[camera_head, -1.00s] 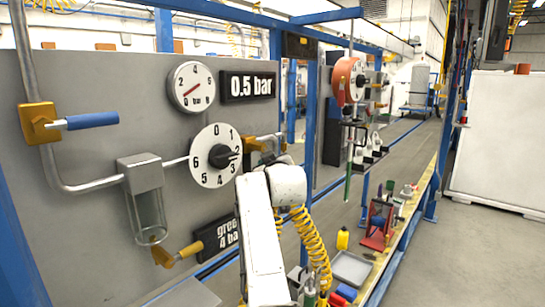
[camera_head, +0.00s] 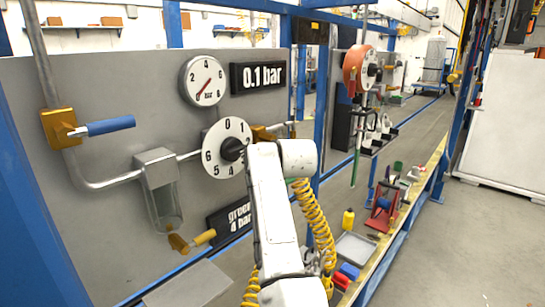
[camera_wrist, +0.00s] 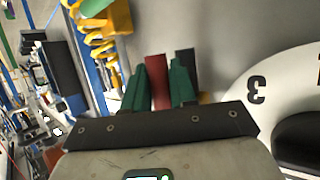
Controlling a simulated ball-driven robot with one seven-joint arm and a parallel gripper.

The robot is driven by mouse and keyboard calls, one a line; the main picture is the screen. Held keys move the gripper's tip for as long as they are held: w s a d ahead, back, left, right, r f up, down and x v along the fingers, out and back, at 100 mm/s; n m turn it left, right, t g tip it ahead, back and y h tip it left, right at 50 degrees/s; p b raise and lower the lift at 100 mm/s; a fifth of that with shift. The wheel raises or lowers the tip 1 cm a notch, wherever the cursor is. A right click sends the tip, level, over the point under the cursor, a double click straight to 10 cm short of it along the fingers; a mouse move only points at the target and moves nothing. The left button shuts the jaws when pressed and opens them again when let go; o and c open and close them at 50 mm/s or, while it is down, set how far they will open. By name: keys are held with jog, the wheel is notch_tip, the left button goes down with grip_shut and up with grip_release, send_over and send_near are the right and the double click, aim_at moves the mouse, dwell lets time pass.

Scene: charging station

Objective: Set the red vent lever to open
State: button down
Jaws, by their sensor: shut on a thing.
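The red vent lever (camera_wrist: 157,78) shows in the wrist view as a dark red bar between the two green fingers of my gripper (camera_wrist: 160,85). My gripper is shut on it, with a finger on each side. In the head view my white arm hides both the lever and the gripper. A brass fitting (camera_head: 262,134) shows just beyond the arm on the pipe. The digital display (camera_head: 257,76) reads 0.1 bar. The round gauge (camera_head: 204,81) has a red needle pointing to the lower left.
A numbered white dial (camera_head: 212,160) with a black knob is close to my arm and also shows in the wrist view (camera_wrist: 262,95). A blue-handled valve (camera_head: 108,127) is at the left.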

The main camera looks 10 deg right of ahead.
jog(key=shift+f, duration=0.1)
jog(key=c, duration=1)
grip_release()
jog(key=b+v, duration=0.2)
jog(key=v, duration=0.8)
jog(key=shift+s+b, duration=0.3)
jog(key=shift+s, duration=0.05)
